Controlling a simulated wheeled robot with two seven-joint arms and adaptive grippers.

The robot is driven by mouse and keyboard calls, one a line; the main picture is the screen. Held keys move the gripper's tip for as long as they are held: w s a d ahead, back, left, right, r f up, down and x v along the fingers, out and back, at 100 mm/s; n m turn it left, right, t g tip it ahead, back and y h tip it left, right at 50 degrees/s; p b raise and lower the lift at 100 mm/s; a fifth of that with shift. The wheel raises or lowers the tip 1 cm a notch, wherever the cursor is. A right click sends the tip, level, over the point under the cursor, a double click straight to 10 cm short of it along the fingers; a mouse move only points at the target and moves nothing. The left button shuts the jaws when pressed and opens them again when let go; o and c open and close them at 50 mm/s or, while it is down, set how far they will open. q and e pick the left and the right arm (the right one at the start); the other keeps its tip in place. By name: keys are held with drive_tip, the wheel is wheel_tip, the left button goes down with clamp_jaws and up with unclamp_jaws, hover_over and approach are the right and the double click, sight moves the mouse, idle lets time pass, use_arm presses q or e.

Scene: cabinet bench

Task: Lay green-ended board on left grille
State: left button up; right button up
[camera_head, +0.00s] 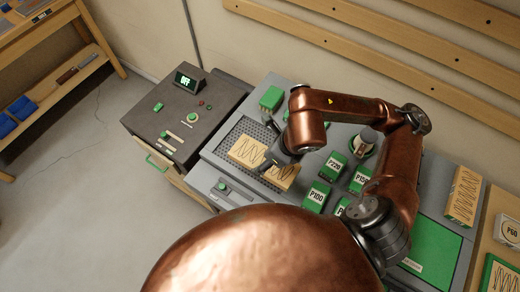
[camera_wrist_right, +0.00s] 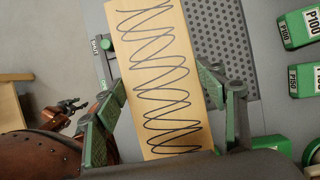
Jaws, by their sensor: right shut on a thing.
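My right gripper (camera_head: 266,164) is shut across the middle of a pale wooden board (camera_head: 243,151) with a black zigzag line. In the right wrist view its two green-and-dark fingers (camera_wrist_right: 168,105) stand on either side of this board (camera_wrist_right: 155,70). I see no green end on the visible parts of the board. The board is over the left grille (camera_head: 238,128), a dark perforated plate that shows beside it in the wrist view (camera_wrist_right: 224,45). I cannot tell whether the board touches it. A small copper-and-dark shape (camera_wrist_right: 70,106) at the wrist view's left may be my left gripper.
A dark control box (camera_head: 185,118) stands at the left. A zigzag board (camera_head: 463,194) and a green-edged board (camera_head: 499,276) lie at the right, near a green panel (camera_head: 435,248).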

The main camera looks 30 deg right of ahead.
sight(266, 147)
drive_tip(key=shift+w+d+f+b, duration=0.15)
drive_tip(key=shift+w+f+b, duration=0.2)
drive_tip(key=shift+b, duration=0.4)
drive_tip(key=w, duration=0.1)
drive_tip(key=w+d+f, duration=0.1)
drive_tip(key=w+f, duration=0.1)
drive_tip(key=w, duration=0.1)
drive_tip(key=shift+w+d, duration=0.1)
drive_tip(key=shift+d, duration=0.25)
drive_tip(key=w+f, duration=0.1)
drive_tip(key=f, duration=0.1)
drive_tip(key=w+d+f, duration=0.1)
drive_tip(key=w+f, duration=0.1)
drive_tip(key=shift+w+f+b, duration=0.15)
drive_tip(key=shift+w+b, duration=0.05)
drive_tip(key=shift+b, duration=0.15)
drive_tip(key=shift+w+d+f, duration=0.1)
drive_tip(key=shift+w+f, duration=0.15)
drive_tip(key=shift+f, duration=0.1)
wheel_tip(266, 147, down, 4)
drive_tip(key=shift+w+d+r, duration=0.1)
drive_tip(key=shift+w+r, duration=0.05)
drive_tip(key=shift+r, duration=0.1)
use_arm(q)
drive_tip(key=f, duration=0.1)
drive_tip(key=s+f, duration=0.1)
drive_tip(key=f, duration=0.1)
drive_tip(key=shift+s+a+f, duration=0.1)
drive_tip(key=shift+s+f, duration=0.1)
drive_tip(key=shift+s, duration=0.2)
